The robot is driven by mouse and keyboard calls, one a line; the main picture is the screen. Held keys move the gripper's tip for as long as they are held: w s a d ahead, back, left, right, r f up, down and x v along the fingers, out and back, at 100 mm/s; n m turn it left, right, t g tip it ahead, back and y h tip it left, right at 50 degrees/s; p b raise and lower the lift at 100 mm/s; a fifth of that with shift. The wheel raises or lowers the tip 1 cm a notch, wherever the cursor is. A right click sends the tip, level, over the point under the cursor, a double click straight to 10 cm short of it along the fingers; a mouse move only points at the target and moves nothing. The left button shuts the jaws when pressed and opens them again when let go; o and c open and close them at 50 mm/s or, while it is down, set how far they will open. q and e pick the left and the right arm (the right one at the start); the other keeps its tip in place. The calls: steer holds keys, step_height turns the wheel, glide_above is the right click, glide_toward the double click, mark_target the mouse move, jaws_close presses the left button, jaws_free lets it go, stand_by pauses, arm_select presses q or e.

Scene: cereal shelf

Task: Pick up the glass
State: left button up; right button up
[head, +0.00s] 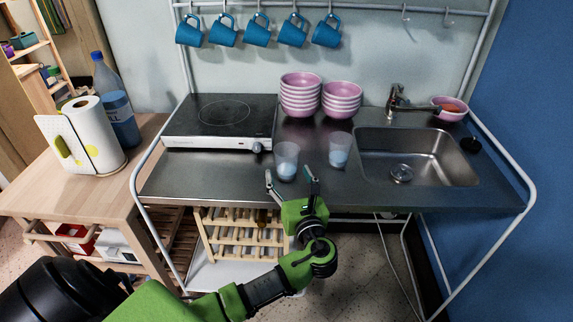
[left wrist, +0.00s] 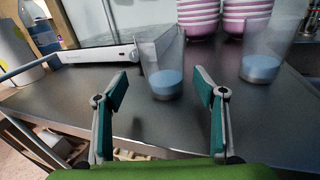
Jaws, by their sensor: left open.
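Two clear glasses with a bluish lower part stand upright on the steel counter. The left glass (head: 287,162) is just beyond my left gripper (head: 290,180), and the right glass (head: 340,150) stands a little to the right and farther back. In the left wrist view the open fingers of my left gripper (left wrist: 161,92) point toward the left glass (left wrist: 164,75), which shows between them, slightly beyond the tips. The right glass (left wrist: 262,55) shows to the right of the fingers. The left gripper is empty. My right gripper is not in view.
A hot plate (head: 220,120) lies on the counter at the left. Pink bowl stacks (head: 300,95) stand behind the glasses. A sink (head: 410,160) with a faucet (head: 395,100) is at the right. Blue mugs (head: 257,32) hang above. A paper towel roll (head: 95,135) stands on the wooden side table.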

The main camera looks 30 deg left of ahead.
mark_target(284, 151)
arm_select(q)
steer(key=x, duration=0.2)
steer(key=p+x, duration=0.1)
steer(key=x, duration=0.1)
steer(key=shift+w+r, duration=0.25)
steer(key=shift+w, duration=0.15)
steer(key=shift+w+a+f, duration=0.1)
steer(key=shift+w+a, duration=0.05)
steer(key=shift+a, duration=0.05)
steer(key=shift+d, duration=0.1)
steer(key=c, duration=1.4)
steer(key=shift+o, duration=0.2)
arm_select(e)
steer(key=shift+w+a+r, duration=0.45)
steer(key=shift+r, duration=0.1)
arm_select(q)
steer(key=shift+r, duration=1.15)
steer(key=s+d+r, duration=0.8)
steer(key=s+r, duration=0.3)
steer(key=shift+b, duration=0.3)
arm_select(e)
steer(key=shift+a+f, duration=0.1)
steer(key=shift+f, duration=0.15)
